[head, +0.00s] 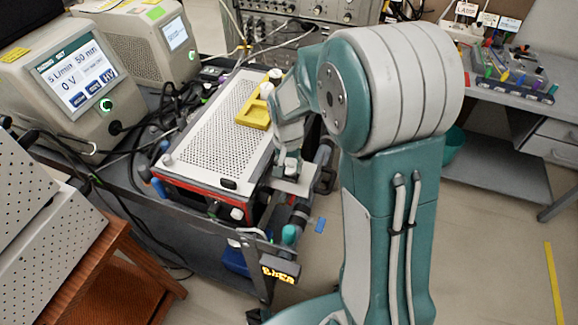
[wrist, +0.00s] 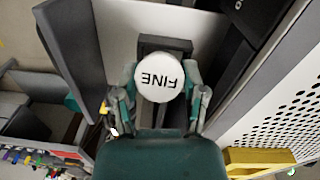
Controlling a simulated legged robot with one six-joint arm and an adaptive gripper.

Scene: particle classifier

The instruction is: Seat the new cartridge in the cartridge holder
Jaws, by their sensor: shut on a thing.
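In the wrist view my gripper (wrist: 160,100) is shut on a white round cartridge (wrist: 159,82), whose end face reads "FINE". One finger is on each side of it. A dark squared block (wrist: 165,44) shows just behind the cartridge, against a pale grey plate (wrist: 118,32); this looks like the cartridge holder. I cannot tell whether the cartridge touches it. In the head view my gripper (head: 287,160) points down beside the right edge of the perforated instrument, above a small pale plate (head: 297,183). My arm hides most of the cartridge there.
The perforated white instrument (head: 205,130) carries a yellow tray (head: 252,112) with a small white cylinder (head: 267,90) at its edge. Cables and a display unit (head: 75,80) stand left. A grey bench (head: 500,115) with tools is at right.

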